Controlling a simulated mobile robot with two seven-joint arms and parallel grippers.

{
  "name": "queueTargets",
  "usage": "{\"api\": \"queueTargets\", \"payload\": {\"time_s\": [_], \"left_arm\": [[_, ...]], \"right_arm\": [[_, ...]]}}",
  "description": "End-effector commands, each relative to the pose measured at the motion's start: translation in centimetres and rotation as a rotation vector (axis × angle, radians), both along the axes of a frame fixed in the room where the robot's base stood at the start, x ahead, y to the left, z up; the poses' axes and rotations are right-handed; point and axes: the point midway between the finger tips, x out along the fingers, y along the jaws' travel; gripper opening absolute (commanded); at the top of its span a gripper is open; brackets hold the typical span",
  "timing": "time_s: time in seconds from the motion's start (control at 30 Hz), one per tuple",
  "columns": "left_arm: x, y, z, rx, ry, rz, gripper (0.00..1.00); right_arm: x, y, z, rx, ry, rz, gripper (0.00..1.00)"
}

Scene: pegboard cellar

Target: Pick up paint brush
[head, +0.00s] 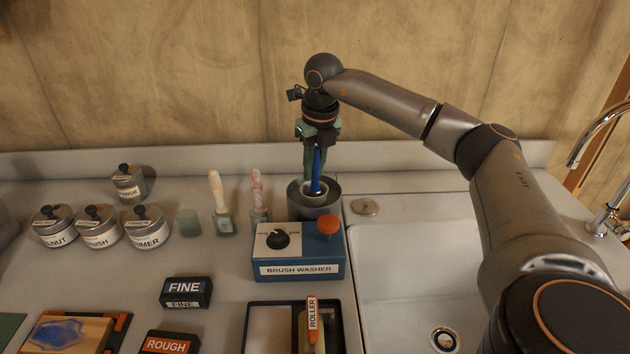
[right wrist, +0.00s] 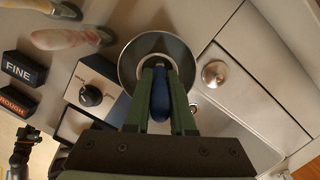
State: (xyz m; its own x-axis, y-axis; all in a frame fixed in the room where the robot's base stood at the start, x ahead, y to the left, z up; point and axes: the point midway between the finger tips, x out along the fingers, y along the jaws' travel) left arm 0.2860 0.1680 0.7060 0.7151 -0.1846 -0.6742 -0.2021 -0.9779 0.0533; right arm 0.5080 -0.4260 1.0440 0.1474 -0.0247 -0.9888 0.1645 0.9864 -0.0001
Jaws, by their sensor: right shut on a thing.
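The paint brush (head: 317,172) has a blue handle and stands nearly upright in the round metal cup (head: 299,206) of the blue brush washer (head: 298,267). My right gripper (head: 315,171) comes down from above, shut on the blue handle. In the right wrist view the handle (right wrist: 160,97) sits between my green fingers (right wrist: 161,95). The brush's lower end is hidden inside the cup. My left gripper does not show in the head view.
Two brushes with pale handles (head: 217,190) and (head: 257,190) stand just left of the washer. Labelled lidded tins (head: 148,234) are further left. A sink (head: 400,275) lies to the right, and a wall is behind. FINE (head: 186,291) and ROUGH blocks are in front.

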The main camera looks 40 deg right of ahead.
Motion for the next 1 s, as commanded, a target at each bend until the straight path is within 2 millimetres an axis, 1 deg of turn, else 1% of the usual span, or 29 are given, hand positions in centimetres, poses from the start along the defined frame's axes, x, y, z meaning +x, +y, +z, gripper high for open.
{"api": "queueTargets", "payload": {"time_s": [0.03, 0.1, 0.13, 1.0], "left_arm": [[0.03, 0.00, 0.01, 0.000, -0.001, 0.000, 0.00], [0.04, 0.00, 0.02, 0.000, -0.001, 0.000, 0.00], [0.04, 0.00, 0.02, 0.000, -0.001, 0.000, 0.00], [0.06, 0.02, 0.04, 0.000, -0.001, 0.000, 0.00]], "right_arm": [[0.01, 0.00, 0.02, 0.000, 0.000, 0.000, 0.09], [0.01, 0.00, 0.02, 0.000, 0.000, 0.000, 0.01], [0.01, 0.00, 0.03, 0.000, 0.000, 0.000, 0.00], [0.01, 0.01, 0.03, 0.000, 0.000, 0.000, 0.00]]}}
